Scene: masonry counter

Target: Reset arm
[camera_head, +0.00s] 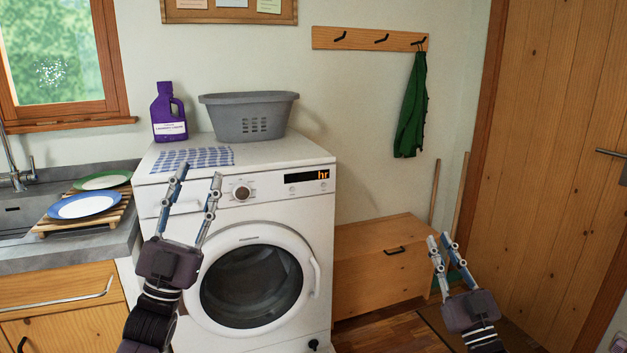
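My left gripper (194,188) is raised in front of the white washing machine (318,222), fingers pointing up. Its fingers are spread apart with nothing between them. My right gripper (439,240) is at the lower right, in front of the wooden chest and the floor near the door. Its fingers are apart and no object shows between them. The washing machine's round door (252,285) looks closed, and its display is lit.
On the machine stand a purple detergent bottle (168,113), a grey basket (248,118) and a checked cloth (207,158). Plates (84,205) lie on a wooden rack at left. A wooden chest (375,275) stands right of the machine, below a green cloth (411,110) on a hook.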

